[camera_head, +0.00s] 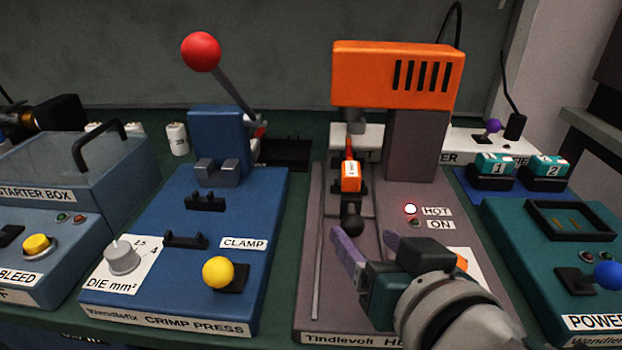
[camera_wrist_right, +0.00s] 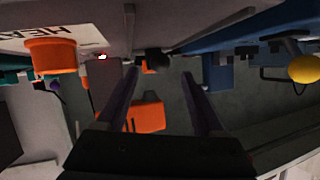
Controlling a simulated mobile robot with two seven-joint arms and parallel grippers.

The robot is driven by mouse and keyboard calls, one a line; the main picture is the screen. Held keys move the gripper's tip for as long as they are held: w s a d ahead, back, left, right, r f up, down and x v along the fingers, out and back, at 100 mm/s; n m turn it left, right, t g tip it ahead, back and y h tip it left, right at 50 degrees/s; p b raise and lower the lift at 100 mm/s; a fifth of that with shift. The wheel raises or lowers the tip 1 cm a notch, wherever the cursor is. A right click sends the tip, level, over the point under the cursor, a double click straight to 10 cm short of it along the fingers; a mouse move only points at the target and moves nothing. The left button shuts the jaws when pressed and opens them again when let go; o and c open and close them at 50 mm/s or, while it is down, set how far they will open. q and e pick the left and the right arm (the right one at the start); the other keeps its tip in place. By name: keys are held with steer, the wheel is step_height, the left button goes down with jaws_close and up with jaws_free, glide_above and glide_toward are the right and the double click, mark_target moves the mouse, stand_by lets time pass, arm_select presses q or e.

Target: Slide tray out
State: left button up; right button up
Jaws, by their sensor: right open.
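The tray (camera_head: 339,207) is a narrow grey slide under the orange-headed heating machine (camera_head: 390,75). A black knob (camera_head: 351,221) is at its front end, and a small orange piece with a white label (camera_head: 351,177) sits on it between black holders. My right gripper (camera_head: 362,236) is open, with purple fingers just in front of the knob. In the right wrist view, the knob (camera_wrist_right: 158,60) shows beyond and between the open fingertips (camera_wrist_right: 159,73). I cannot tell whether the fingers touch it. My left gripper is not in view.
The blue crimp press (camera_head: 225,262) with a red-knobbed lever (camera_head: 201,52) and a yellow knob (camera_head: 218,272) stands left of the machine. The teal power unit (camera_head: 545,245) is at the right.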

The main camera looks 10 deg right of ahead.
mark_target(356, 229)
steer(key=shift+b+x, duration=0.4)
steer(key=shift+x, duration=1.95)
jaws_close()
steer(key=shift+s, duration=0.1)
